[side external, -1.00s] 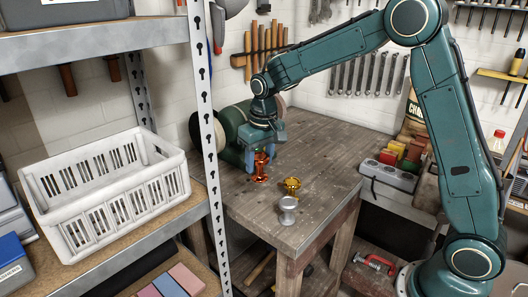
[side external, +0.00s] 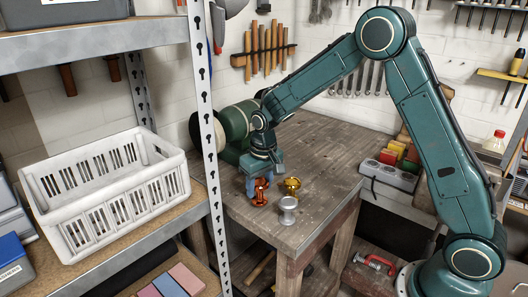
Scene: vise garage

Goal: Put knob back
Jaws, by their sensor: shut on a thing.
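A copper-orange knob (side external: 260,196) is between the jaws of my gripper (side external: 258,184), which is shut on it from above. The knob is upright, close to the wooden bench top; I cannot tell whether its base touches the wood. A gold knob (side external: 292,187) stands just to its right, slightly farther back. A silver knob (side external: 288,210) stands to the right and nearer the bench's front edge. The copper knob's upper part is partly hidden by the jaws.
The wooden bench (side external: 325,180) is clear behind and right of the knobs. A green machine (side external: 235,122) stands at its back left. A metal shelf post (side external: 207,120) and a white crate (side external: 110,200) on a shelf are at the left. A grey box (side external: 388,176) stands right of the bench.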

